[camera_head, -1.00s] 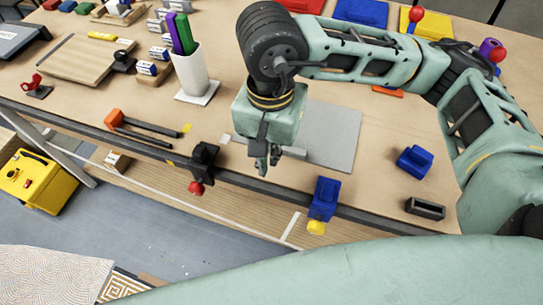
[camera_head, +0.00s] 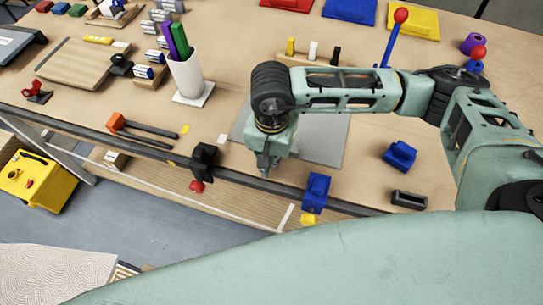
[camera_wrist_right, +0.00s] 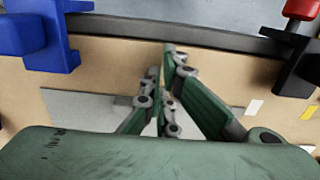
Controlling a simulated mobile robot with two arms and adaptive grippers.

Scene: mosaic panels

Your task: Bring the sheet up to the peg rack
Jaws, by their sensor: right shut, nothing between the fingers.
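A flat grey sheet (camera_head: 322,146) lies on the wooden bench; my right arm hides its far part and my right gripper covers part of its left side. In the right wrist view the sheet (camera_wrist_right: 85,106) lies behind the fingers. My right gripper (camera_head: 264,170) points down near the sheet's front edge, close to the bench's front rail. Its fingers (camera_wrist_right: 163,62) are shut and empty. My left gripper is out of view.
A black clamp (camera_head: 203,162) and a blue clamp (camera_head: 317,188) sit on the front rail, either side of my gripper. A blue block (camera_head: 400,155) and a dark hollow block (camera_head: 409,199) lie right.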

